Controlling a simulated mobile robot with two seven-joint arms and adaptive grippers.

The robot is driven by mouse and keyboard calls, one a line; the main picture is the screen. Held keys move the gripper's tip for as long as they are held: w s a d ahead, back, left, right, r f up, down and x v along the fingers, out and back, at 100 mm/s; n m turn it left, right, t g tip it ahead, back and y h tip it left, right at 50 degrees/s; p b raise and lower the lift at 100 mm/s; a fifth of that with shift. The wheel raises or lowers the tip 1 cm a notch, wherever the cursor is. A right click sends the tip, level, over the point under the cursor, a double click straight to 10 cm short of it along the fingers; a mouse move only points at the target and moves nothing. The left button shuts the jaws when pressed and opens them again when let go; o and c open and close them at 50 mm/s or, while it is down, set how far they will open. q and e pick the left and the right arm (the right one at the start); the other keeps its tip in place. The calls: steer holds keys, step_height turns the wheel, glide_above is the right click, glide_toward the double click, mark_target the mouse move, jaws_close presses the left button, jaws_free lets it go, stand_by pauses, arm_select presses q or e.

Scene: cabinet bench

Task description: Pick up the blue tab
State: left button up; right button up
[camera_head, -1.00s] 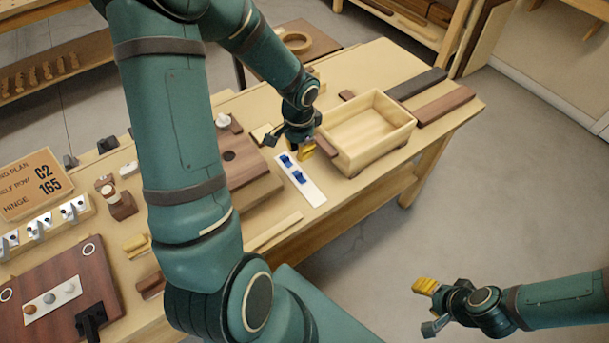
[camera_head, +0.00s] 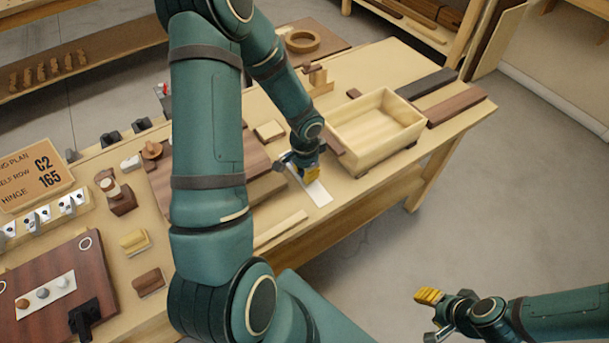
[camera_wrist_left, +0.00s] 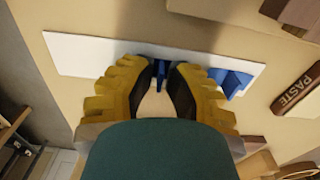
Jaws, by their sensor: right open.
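A blue tab (camera_wrist_left: 160,72) stands on a white strip (camera_wrist_left: 85,55) in the left wrist view. My left gripper (camera_wrist_left: 158,80) has its yellow fingers on either side of this tab, with small gaps visible between. A second blue tab (camera_wrist_left: 231,81) is on the strip to the right, outside the fingers. In the head view my left gripper (camera_head: 312,173) is low over the white strip (camera_head: 318,193) and hides the tabs. My right gripper (camera_head: 428,298) is open and empty, off the front of the bench.
A pale wooden box (camera_head: 375,127) stands just right of my left gripper. A dark wooden board (camera_head: 200,190) lies to the left, partly behind my arm. A wooden piece marked PASTE (camera_wrist_left: 297,89) lies near the strip. Floor is clear around my right gripper.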

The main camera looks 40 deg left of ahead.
arm_select(q)
jaws_close()
steer(key=shift+r, duration=0.15)
